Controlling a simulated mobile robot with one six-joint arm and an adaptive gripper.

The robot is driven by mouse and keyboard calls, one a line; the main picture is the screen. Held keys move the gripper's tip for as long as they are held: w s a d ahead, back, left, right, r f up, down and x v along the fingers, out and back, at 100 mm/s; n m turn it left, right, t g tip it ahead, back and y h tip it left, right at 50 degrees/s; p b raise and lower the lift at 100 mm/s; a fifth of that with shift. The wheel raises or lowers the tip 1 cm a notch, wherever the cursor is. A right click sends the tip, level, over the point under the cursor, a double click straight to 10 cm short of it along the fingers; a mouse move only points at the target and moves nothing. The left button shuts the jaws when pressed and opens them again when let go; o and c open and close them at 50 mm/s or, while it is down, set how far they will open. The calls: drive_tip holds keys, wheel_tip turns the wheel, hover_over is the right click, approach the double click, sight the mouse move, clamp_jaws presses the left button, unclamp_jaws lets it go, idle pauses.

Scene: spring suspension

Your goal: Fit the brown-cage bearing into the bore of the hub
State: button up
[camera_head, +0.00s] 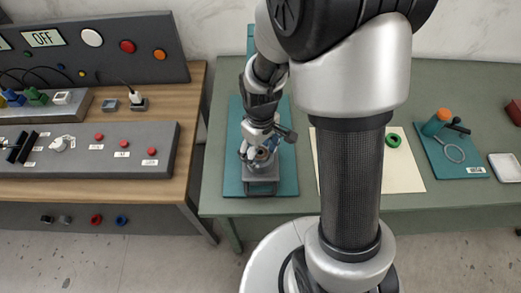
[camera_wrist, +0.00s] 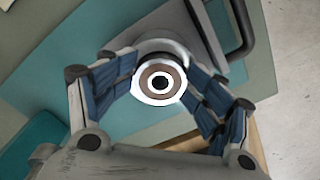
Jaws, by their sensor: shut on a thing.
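The bearing (camera_wrist: 147,83) shows face-on in the wrist view, with a bright outer ring, a brown cage and a bright inner ring around a dark hole. My gripper (camera_wrist: 163,76) is shut on it, with blue-padded fingers to its left and right. The hub (camera_wrist: 163,48) is a grey round part directly behind the bearing, and its bore is hidden. I cannot tell whether the bearing is above the bore or inside it. In the head view my gripper (camera_head: 261,144) points down over the grey stand (camera_head: 262,187), and the bearing is too small to make out.
The stand sits on a teal mat (camera_head: 285,180) on the green table (camera_head: 220,150). To the right are a cream sheet (camera_head: 408,172), a green ring (camera_head: 393,140), a teal tool board (camera_head: 440,165) and a white tray (camera_head: 505,168). A control bench (camera_head: 185,130) is left.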

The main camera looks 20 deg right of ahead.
wheel_tip(320, 180, up, 13)
drive_tip(key=p, duration=0.5)
wheel_tip(320, 180, up, 9)
drive_tip(key=m+t, duration=0.2)
hover_over(261, 152)
drive_tip(key=s, duration=0.5)
drive_tip(key=s+r+m+t, duration=0.2)
drive_tip(key=s+r, duration=0.3)
drive_tip(key=s, duration=0.5)
drive_tip(key=shift+r+m+t, duration=0.25)
drive_tip(key=shift+m+t, duration=0.05)
drive_tip(key=shift+m, duration=0.4)
drive_tip(key=shift+w, duration=0.1)
wheel_tip(261, 152, down, 2)
drive_tip(key=shift+b, duration=1.25)
